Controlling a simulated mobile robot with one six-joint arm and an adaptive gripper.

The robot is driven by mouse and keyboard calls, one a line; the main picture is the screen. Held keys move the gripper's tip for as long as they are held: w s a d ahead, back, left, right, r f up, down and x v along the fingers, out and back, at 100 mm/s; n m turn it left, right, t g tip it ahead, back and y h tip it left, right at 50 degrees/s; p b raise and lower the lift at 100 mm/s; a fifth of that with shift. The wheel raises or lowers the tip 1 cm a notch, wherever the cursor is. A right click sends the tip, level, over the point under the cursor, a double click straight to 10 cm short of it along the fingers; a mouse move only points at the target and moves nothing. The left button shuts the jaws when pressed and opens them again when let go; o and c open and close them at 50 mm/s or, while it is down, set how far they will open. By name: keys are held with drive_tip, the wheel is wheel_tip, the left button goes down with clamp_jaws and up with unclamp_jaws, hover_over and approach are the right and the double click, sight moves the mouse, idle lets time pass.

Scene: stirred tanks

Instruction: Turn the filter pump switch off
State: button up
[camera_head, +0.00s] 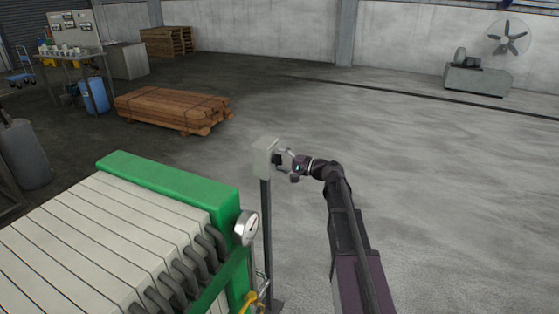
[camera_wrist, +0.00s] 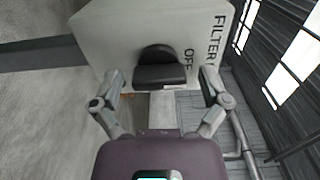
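The filter pump switch box (camera_head: 264,158) is a pale grey box on top of a dark post in the head view. In the wrist view, the box (camera_wrist: 110,35) fills the upper part, turned sideways, with the letters "FILTER" and "OFF" on its face. A black switch knob (camera_wrist: 160,70) sticks out of that face. My gripper (camera_head: 283,162) is at the right side of the box. Its two fingers (camera_wrist: 162,84) are spread apart, one on each side of the knob in the wrist view. I cannot tell whether they touch anything. Nothing is held.
A green-framed filter press (camera_head: 170,176) with pale plates and a round gauge (camera_head: 247,228) stands left of the post (camera_head: 266,235). Bundled planks (camera_head: 170,108) lie behind. The floor (camera_head: 440,190) to the right is clear.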

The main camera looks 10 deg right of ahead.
drive_tip(key=shift+s+d, duration=0.1)
drive_tip(key=shift+s, duration=0.05)
drive_tip(key=v, duration=1.1)
drive_tip(key=shift+d, duration=0.3)
drive_tip(key=shift+s, duration=0.1)
idle(0.3)
